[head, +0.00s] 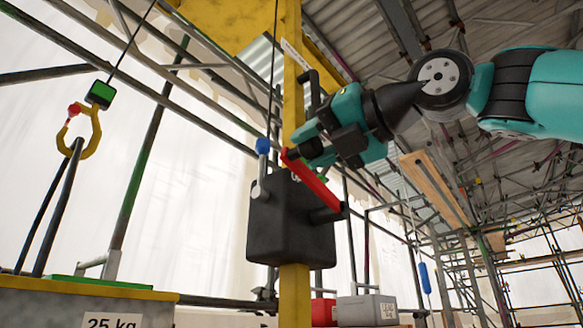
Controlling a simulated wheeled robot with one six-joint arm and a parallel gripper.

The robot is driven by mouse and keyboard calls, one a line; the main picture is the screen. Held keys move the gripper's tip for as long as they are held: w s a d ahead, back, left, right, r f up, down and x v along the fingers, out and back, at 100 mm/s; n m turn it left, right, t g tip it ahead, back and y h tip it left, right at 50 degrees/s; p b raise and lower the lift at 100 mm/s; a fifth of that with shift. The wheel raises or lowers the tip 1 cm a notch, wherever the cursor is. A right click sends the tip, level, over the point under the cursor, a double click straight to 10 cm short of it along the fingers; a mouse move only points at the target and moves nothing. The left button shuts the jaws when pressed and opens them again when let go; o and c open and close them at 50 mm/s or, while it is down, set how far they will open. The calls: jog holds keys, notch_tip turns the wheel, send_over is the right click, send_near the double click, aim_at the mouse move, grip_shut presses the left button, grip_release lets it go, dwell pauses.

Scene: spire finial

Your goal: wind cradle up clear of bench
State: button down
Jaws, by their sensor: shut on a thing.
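A black winch box (290,225) is fixed to a yellow post (293,300). Its red crank arm (312,180) slants from lower right to upper left. My gripper (312,145) is shut on the dark crank handle (298,151) at the crank's upper end, mostly hidden by the jaws. A blue-knobbed lever (263,147) stands upright at the box's left. A yellow hook (94,130) hangs at left and carries dark sling legs (57,210). These run down towards a yellow-rimmed grey load marked 25 kg (60,308), apparently the cradle. Its underside and the bench are out of frame.
Scaffold tubes and pale sheeting surround the place. A red box (323,312) and a grey labelled case (367,310) stand low behind the post. A blue-handled item (424,277) hangs at right. The space between hook and post looks open.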

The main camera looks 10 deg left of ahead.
jog(key=shift+s+a+f+n+b, duration=0.1)
jog(key=shift+f+n+b, duration=0.7)
jog(key=shift+f+b, duration=0.5)
jog(key=shift+f, duration=0.1)
jog(key=c, duration=0.8)
grip_release()
jog(key=shift+o, duration=0.3)
jog(key=shift+s, duration=0.1)
